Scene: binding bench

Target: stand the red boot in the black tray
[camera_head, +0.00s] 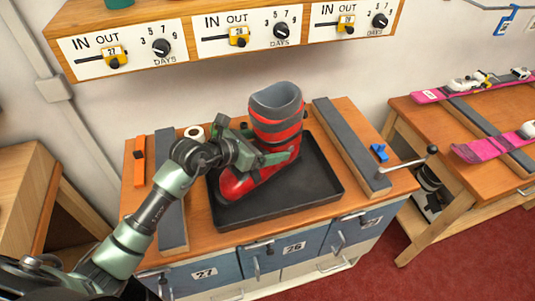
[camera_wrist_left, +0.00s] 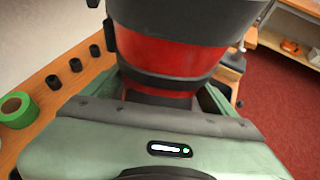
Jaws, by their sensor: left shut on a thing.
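The red boot (camera_head: 275,133), with a grey cuff and dark bands, is upright at the left-centre of the black tray (camera_head: 315,180), its toe pointing to the lower left. I cannot tell whether its sole rests on the tray floor. My left gripper (camera_head: 270,157) is shut on the boot's shaft, its fingers reaching across it from the left. In the left wrist view the boot's shaft (camera_wrist_left: 170,55) rises between the green fingers. The sole is hidden there. My right gripper is not in view.
Grey rails (camera_head: 345,145) flank the tray. A blue clip (camera_head: 379,152), a crank handle (camera_head: 408,163) and an orange tool (camera_head: 139,160) are on the bench. A green tape roll (camera_wrist_left: 17,108) stands near black cylinders. A dial shelf (camera_head: 225,10) is above. The tray's right side is clear.

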